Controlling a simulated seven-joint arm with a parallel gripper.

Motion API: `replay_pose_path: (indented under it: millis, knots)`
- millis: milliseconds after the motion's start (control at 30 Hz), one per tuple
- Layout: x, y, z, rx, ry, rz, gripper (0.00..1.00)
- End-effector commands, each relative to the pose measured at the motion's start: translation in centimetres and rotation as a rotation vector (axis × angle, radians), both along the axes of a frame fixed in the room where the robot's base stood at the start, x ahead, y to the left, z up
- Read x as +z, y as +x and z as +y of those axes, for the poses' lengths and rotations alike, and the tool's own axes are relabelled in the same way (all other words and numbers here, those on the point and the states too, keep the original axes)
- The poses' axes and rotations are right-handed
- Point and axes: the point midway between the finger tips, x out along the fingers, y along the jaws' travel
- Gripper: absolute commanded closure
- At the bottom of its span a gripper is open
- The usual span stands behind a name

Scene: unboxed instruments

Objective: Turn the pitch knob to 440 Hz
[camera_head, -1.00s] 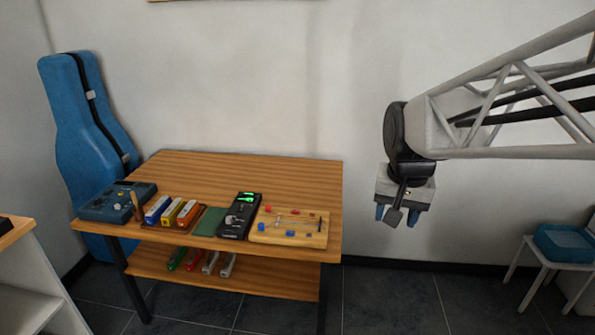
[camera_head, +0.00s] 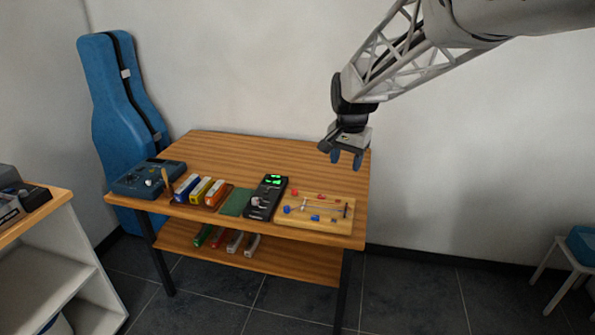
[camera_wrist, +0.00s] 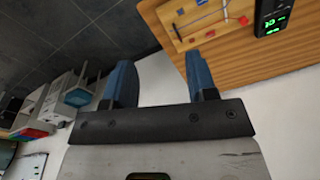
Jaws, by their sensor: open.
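A black device (camera_head: 266,198) with a lit green display and a light knob (camera_head: 259,201) lies on the wooden table, between a green mat and a wooden board. Its display end also shows in the wrist view (camera_wrist: 272,16) at the top right. The knob's setting is too small to read. A blue box with knobs (camera_head: 149,178) sits at the table's left end. My gripper (camera_head: 346,160) hangs above the table's right back corner, up and to the right of the black device. Its blue fingers (camera_wrist: 160,82) are apart with nothing between them.
The wooden board (camera_head: 316,214) carries red and blue parts and a thin rod. Several coloured blocks (camera_head: 202,190) and an upright wooden piece (camera_head: 167,186) stand left of the green mat (camera_head: 236,203). The table's back half (camera_head: 270,151) is clear. A blue case (camera_head: 118,90) leans behind.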

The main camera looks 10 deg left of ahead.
Motion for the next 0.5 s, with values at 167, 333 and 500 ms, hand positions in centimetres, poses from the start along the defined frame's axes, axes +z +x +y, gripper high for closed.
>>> replay_pose_path:
  millis: [167,333,500]
  knots:
    - [-1.8,3.0,3.9,-0.025,0.001,0.016,0.48]
    - [-3.7,5.5,7.6,-0.051,0.001,0.028,0.48]
    - [-5.9,7.8,11.5,-0.078,0.000,0.041,0.48]
